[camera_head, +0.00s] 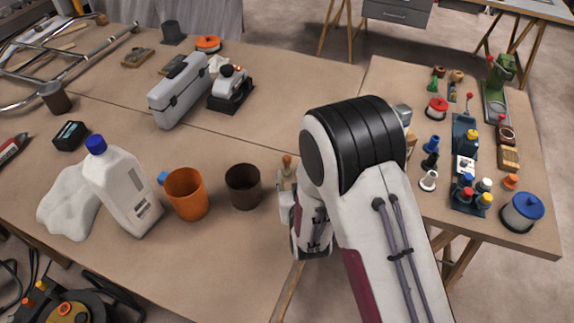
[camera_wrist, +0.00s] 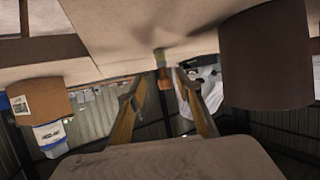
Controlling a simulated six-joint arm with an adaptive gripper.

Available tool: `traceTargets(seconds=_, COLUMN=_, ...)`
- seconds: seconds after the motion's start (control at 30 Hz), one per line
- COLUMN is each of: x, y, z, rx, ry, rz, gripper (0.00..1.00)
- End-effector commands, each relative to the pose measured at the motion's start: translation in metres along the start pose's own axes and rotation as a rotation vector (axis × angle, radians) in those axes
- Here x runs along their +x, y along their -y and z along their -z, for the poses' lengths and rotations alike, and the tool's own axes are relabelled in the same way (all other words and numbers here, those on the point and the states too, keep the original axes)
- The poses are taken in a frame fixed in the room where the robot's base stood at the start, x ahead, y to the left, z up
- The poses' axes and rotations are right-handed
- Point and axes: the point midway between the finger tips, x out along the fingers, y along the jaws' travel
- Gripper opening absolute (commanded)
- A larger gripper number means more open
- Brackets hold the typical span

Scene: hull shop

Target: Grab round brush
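The round brush is most likely the small upright item with an orange-brown top (camera_head: 287,160), standing on the table just right of the dark brown cup (camera_head: 243,187). In the wrist view, which shows the scene upside down, the brush (camera_wrist: 163,76) appears between my fingertips, with a pale greenish part towards the table. My gripper (camera_wrist: 160,84) is open, its two fingers apart on either side of the brush, with no clear contact. In the head view my gripper (camera_head: 287,184) is partly hidden by my wrist, close to the brush.
The dark cup (camera_wrist: 266,58) is large and near on the right of the wrist view. An orange mug (camera_head: 186,193) and white jug (camera_head: 124,188) stand further left. A grey toolbox (camera_head: 180,92) is behind. A second table with several small items is on the right.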

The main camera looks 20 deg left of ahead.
Motion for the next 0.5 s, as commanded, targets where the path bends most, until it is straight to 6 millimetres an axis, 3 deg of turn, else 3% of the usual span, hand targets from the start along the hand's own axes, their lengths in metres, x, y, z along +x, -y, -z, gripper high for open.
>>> traceTargets(seconds=0.5, x=0.012, y=0.002, z=0.002, rx=0.001, ry=-0.001, rz=0.0, gripper=0.34)
